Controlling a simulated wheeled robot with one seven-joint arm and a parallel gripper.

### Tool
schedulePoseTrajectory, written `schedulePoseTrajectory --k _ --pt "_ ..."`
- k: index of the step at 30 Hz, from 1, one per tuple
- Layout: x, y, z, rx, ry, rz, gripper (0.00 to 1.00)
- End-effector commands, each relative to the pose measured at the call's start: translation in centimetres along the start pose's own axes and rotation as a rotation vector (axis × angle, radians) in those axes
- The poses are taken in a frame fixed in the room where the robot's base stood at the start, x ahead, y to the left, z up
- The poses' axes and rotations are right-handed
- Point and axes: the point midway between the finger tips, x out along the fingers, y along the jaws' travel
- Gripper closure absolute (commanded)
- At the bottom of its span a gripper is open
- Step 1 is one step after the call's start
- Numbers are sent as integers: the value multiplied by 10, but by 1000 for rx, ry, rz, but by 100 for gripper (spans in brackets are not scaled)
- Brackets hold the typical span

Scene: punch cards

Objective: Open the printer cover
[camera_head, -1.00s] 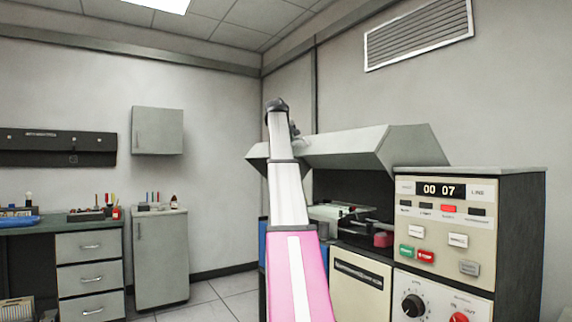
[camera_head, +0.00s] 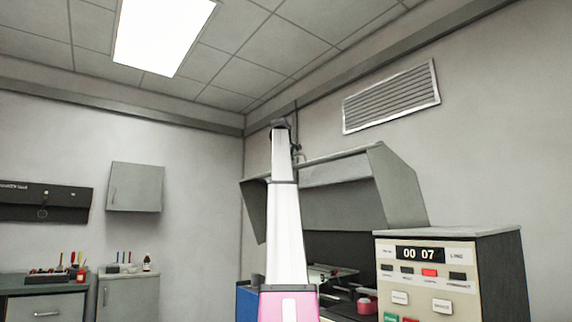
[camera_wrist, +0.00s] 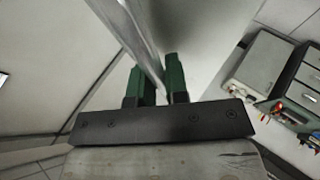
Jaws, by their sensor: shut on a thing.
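The printer cover (camera_head: 400,188) is a long grey hood, tilted up above the dark printer opening in the head view. My gripper (camera_head: 298,153) is at the cover's upper front edge, mostly hidden behind my arm. In the wrist view, the green fingers of my gripper (camera_wrist: 158,76) are shut on a grey bar-like edge of the cover (camera_wrist: 140,38). The bar runs up and left from between the fingers. The exact contact is partly hidden by the finger mount.
A control panel (camera_head: 428,280) with a "00 07" display stands at the right of the printer. A red part (camera_head: 367,306) shows inside the opening. A wall vent (camera_head: 390,98) is above. A wall cabinet (camera_head: 135,187) and a low cabinet (camera_head: 128,298) stand at the left.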

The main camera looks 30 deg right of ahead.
Motion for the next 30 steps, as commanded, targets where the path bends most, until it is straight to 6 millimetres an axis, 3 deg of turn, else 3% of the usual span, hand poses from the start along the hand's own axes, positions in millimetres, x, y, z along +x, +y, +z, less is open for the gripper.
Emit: schedulePoseTrajectory --k 10,11,12,30 --pt "0 0 0 -1 0 -1 100" --pt "0 0 0 -1 0 -1 76" --pt "0 0 0 0 0 -1 62" --pt "-8 4 -8 -1 1 -1 61"
